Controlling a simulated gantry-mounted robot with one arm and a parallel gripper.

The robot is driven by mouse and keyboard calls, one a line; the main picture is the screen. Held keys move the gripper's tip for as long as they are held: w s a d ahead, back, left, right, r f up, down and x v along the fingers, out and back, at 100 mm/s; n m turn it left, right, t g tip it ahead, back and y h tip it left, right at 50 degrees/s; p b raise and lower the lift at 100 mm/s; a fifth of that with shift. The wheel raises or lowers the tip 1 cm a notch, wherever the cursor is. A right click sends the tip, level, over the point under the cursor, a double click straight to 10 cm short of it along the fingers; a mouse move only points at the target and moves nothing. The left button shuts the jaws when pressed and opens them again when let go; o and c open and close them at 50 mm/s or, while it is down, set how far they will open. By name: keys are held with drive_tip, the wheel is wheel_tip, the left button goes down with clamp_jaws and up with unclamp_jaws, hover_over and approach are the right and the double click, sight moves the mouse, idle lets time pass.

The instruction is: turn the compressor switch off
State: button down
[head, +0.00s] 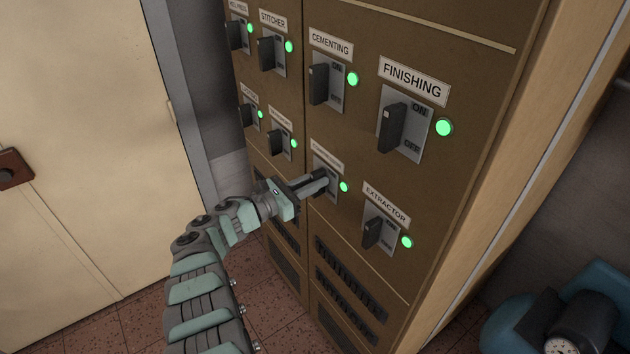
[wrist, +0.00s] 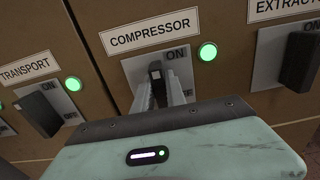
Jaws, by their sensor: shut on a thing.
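The compressor switch (wrist: 155,72) is a dark lever on a grey plate below the COMPRESSOR label (wrist: 149,33) in the wrist view. Its green lamp (wrist: 208,51) is lit, to the right of the plate. My gripper (wrist: 158,90) is shut on the lever, with a finger on each side of it.
The extractor switch (head: 374,232) is to the lower right, the cementing switch (head: 320,84) above and the transport switch (wrist: 41,112) to the left. The finishing switch (head: 393,127) is at upper right. Their lamps are green.

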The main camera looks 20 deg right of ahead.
drive_tip(key=shift+m, duration=0.3)
drive_tip(key=shift+s+m+p, duration=0.1)
drive_tip(key=shift+m+p, duration=0.3)
drive_tip(key=shift+m, duration=0.1)
drive_tip(key=shift+s+m, duration=0.1)
drive_tip(key=shift+m, duration=0.7)
drive_tip(key=m, duration=0.1)
drive_tip(key=m+b, duration=0.1)
drive_tip(key=m, duration=0.1)
drive_tip(key=m+b, duration=0.1)
drive_tip(key=shift+s+d+f+m, duration=0.1)
drive_tip(key=shift+s+f+m, duration=0.1)
drive_tip(key=shift+f+m, duration=0.1)
drive_tip(key=m+b, duration=0.6)
drive_tip(key=b, duration=0.1)
drive_tip(key=m+b, duration=0.3)
drive_tip(key=m, duration=0.1)
drive_tip(key=shift+s+f+b, duration=0.2)
drive_tip(key=shift+f+b, duration=0.15)
drive_tip(key=shift+b, duration=0.05)
